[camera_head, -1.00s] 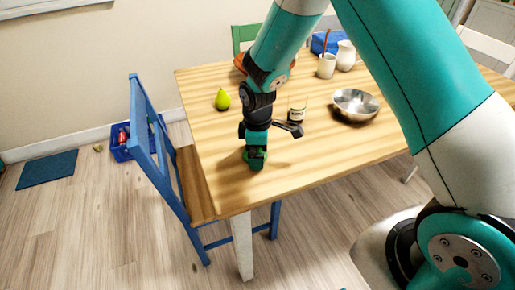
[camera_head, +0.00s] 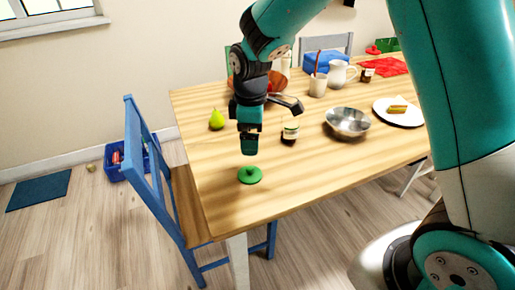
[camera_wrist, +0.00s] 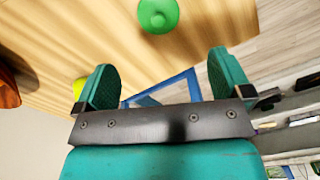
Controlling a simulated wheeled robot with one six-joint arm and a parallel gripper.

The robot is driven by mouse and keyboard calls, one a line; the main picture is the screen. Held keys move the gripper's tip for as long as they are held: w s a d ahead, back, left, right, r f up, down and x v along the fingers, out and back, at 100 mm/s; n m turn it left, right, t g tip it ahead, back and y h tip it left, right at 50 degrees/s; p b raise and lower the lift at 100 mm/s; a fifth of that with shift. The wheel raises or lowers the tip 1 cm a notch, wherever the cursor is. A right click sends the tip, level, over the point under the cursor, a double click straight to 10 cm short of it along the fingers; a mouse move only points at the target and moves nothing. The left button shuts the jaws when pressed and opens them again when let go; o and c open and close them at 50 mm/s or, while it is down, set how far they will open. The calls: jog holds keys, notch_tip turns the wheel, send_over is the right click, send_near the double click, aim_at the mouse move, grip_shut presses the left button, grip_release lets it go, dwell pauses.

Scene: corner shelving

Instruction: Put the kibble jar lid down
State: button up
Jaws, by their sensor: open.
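The kibble jar lid, a green disc with a knob (camera_head: 250,175), lies on the wooden table (camera_head: 300,170) near its front left corner. It also shows at the top of the wrist view (camera_wrist: 158,14). My gripper (camera_head: 249,148) is above and behind the lid, apart from it. In the wrist view its two teal fingers (camera_wrist: 160,85) are spread wide with nothing between them. A small jar with a pale label (camera_head: 290,131) stands on the table to the right of my gripper.
A metal bowl (camera_head: 347,122), a sandwich plate (camera_head: 399,112), a cup (camera_head: 318,85) and a white pitcher (camera_head: 340,73) stand to the right. An orange bowl (camera_head: 275,88) is behind my gripper. A blue chair (camera_head: 150,165) stands at the left edge.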

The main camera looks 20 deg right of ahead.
jog(key=s+a+r+m+y, duration=0.2)
jog(key=s+r, duration=0.4)
jog(key=s, duration=0.6)
jog(key=s+a+r+m+y, duration=0.2)
jog(key=s+r, duration=0.4)
jog(key=s, duration=0.6)
jog(key=shift+s+a+r+m, duration=0.15)
jog(key=shift+a+r+m, duration=0.25)
jog(key=shift+m, duration=0.5)
notch_tip(320, 180, up, 7)
jog(key=p, duration=0.7)
